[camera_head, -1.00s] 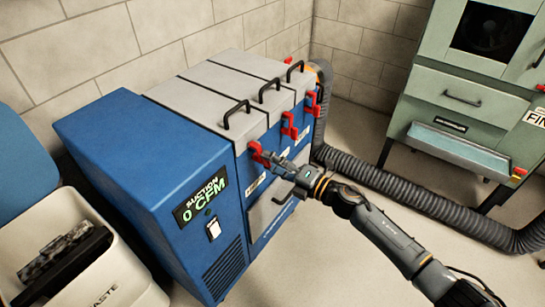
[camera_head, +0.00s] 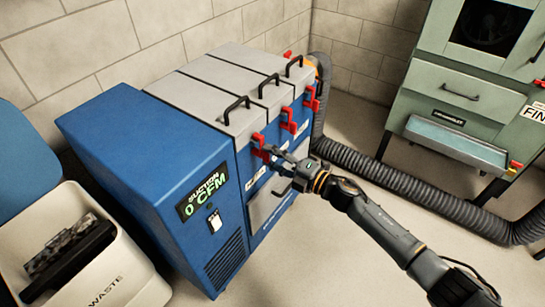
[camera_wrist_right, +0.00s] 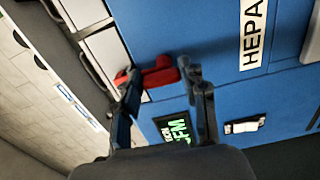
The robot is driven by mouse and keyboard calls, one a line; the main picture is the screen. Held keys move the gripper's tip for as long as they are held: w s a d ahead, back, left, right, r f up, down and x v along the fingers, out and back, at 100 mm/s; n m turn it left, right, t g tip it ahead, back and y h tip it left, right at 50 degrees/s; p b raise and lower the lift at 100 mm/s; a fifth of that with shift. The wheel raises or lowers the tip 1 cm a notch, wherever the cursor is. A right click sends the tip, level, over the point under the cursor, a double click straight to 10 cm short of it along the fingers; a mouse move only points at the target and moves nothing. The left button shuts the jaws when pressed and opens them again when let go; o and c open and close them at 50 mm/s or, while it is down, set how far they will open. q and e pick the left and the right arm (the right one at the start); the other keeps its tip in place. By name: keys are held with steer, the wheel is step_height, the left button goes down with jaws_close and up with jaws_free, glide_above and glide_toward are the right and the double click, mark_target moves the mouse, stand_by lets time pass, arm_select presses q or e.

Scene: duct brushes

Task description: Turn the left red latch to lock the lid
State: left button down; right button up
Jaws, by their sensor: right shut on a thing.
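The left red latch (camera_head: 258,142) is on the front face of the blue suction unit (camera_head: 160,175), below the edge of the nearest grey lid (camera_head: 205,95). The lid lies flat on the unit and has a black handle (camera_head: 236,106). My right gripper (camera_head: 270,151) reaches the latch from the right and is shut on it. In the right wrist view the red latch (camera_wrist_right: 160,73) sits between the two fingers (camera_wrist_right: 163,80), which hide part of it. My left gripper is not in view.
Two more red latches (camera_head: 288,120) (camera_head: 311,99) are farther along the unit. A grey corrugated hose (camera_head: 390,178) runs behind my right arm to a green cabinet (camera_head: 470,100). A white waste bin (camera_head: 125,268) stands at the lower left. The display (camera_head: 203,190) reads 0 CFM.

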steer(key=o, duration=1.2)
steer(key=shift+c, duration=0.2)
steer(key=v, duration=1.2)
